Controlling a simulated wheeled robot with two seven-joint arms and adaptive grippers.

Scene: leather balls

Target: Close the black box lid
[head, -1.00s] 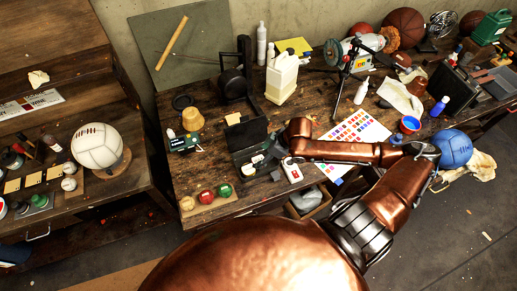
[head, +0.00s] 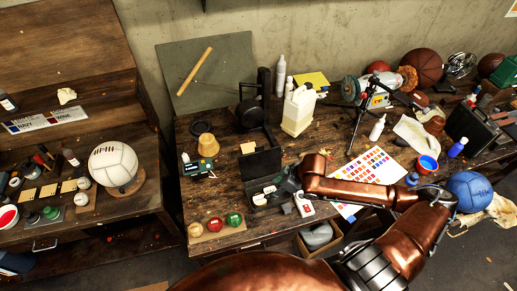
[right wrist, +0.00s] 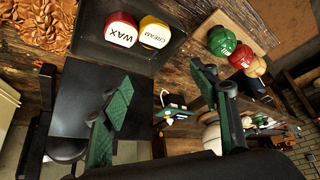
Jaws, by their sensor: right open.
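The black box stands on the workbench in the head view, its lid (head: 262,163) raised and its tray (head: 254,189) holding small items. In the right wrist view, the lid (right wrist: 88,100) shows as a dark flat panel, and the tray (right wrist: 183,42) holds a red WAX jar (right wrist: 121,30) and a yellow CREAM jar (right wrist: 154,32). My right gripper (head: 285,184) is at the right side of the box, partly hiding the tray. Its green-padded fingers (right wrist: 165,112) are apart with nothing between them; contact with the lid cannot be told. My left gripper is not in view.
Red and green round containers (head: 234,219) stand on a board left of the box. A red-and-white item (head: 305,207) lies right of the box. A white jug (head: 298,110) and black stand (head: 263,110) are behind. A colour chart (head: 365,172) lies to the right.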

